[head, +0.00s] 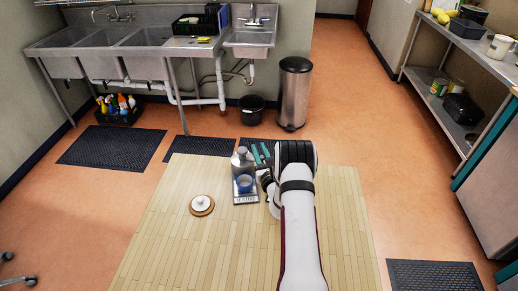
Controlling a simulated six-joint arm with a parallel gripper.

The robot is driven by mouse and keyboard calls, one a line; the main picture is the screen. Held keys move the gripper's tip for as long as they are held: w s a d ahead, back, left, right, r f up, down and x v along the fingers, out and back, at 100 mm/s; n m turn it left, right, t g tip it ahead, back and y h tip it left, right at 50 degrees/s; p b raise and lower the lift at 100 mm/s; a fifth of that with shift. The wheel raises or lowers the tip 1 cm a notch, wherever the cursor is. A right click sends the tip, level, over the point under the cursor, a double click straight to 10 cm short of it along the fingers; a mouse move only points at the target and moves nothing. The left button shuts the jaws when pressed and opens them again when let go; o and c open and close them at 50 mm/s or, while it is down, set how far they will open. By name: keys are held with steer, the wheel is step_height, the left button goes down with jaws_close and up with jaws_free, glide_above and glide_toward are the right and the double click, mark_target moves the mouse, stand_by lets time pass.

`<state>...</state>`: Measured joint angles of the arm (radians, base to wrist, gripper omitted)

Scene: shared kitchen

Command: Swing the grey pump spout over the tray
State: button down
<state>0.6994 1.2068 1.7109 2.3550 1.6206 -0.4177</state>
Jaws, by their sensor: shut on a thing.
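A grey pump bottle (242,163) stands upright near the far edge of the wooden table. Its grey spout is too small to make out clearly, and its direction cannot be told. A small grey tray (246,200) lies just in front of the bottle, with a blue round item (245,184) on it. My gripper (263,174) is low at the right side of the bottle and tray. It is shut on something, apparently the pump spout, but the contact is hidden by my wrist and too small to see.
A round wooden piece with a white knob (201,204) lies left of the tray. Teal strips (260,153) show behind the gripper. The table's front and left (185,255) are clear. Sinks (140,38), a steel bin (294,92) and a shelf (460,60) stand beyond.

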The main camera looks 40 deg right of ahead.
steer(key=shift+s+a+m+g+h, duration=0.2)
steer(key=shift+m+g+h, duration=0.3)
steer(key=shift+h, duration=0.25)
steer(key=shift+s+a+m+g+h, duration=0.2)
steer(key=shift+m+g+h, duration=0.15)
steer(key=shift+m+h, duration=0.3)
steer(key=shift+s+a+m+g+h, duration=0.2)
steer(key=shift+m+g+h, duration=0.25)
steer(key=shift+h, duration=0.35)
steer(key=c, duration=0.7)
jaws_free()
steer(key=shift+c, duration=0.2)
steer(key=v, duration=1.5)
steer(key=shift+s+a, duration=0.3)
steer(key=shift+c, duration=0.2)
